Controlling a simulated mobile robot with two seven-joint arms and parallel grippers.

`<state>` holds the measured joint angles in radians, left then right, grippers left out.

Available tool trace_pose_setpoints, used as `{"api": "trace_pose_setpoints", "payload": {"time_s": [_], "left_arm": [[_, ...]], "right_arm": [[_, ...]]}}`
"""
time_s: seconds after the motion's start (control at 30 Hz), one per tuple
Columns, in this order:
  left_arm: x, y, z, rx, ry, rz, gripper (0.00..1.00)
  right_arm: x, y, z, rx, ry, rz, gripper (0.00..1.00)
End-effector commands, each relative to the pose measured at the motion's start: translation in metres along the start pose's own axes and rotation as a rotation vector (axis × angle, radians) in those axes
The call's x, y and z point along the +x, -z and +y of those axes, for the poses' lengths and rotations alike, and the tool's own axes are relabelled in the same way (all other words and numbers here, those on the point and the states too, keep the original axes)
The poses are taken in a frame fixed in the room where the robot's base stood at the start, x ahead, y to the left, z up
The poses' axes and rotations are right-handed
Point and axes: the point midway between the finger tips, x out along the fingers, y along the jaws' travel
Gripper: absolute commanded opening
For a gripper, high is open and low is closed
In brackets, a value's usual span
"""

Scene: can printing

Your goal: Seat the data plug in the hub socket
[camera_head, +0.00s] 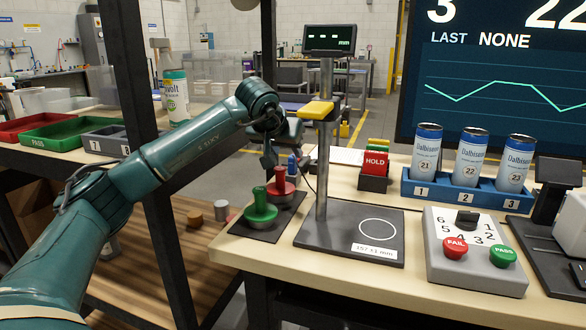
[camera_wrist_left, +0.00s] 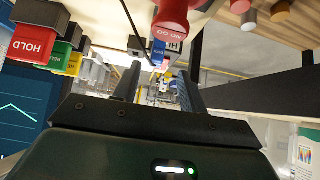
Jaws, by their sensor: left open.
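My left gripper (camera_head: 269,158) hangs behind the red and green gauges at the left end of the bench. In the left wrist view its two fingers (camera_wrist_left: 158,80) stand apart with nothing clearly held between them. A small blue piece, likely the data plug (camera_head: 292,164), shows just right of the gripper in the head view. It also shows in the left wrist view (camera_wrist_left: 159,51), beyond the fingers, beside a dark box with a white label, likely the hub (camera_wrist_left: 138,45). A thin black cable runs near it. I cannot tell whether the plug touches a socket. My right gripper is out of view.
The red gauge (camera_head: 281,186) and green gauge (camera_head: 260,210) stand close to the gripper. The measuring stand (camera_head: 323,150), HOLD block (camera_head: 374,172), blue can rack (camera_head: 450,196) and button box (camera_head: 475,270) lie to the right. A dark frame post (camera_head: 160,190) stands left.

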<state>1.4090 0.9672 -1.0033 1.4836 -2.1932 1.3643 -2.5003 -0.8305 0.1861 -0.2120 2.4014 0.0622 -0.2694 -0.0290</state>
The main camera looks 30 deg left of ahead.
Motion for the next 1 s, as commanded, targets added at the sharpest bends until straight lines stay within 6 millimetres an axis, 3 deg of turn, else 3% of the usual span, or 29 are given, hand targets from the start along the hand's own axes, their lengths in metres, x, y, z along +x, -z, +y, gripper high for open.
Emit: {"api": "trace_pose_setpoints", "payload": {"time_s": [0.4,0.73,1.0], "left_arm": [[0.049,-0.003,0.006,-0.001,-0.002,-0.002,0.42],[0.055,-0.003,0.006,0.001,-0.002,0.001,0.42],[0.055,-0.003,0.006,0.001,-0.001,0.001,0.20]], "right_arm": [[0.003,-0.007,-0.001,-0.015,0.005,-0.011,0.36],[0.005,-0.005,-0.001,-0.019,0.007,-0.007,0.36],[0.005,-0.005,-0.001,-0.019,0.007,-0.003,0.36]]}}
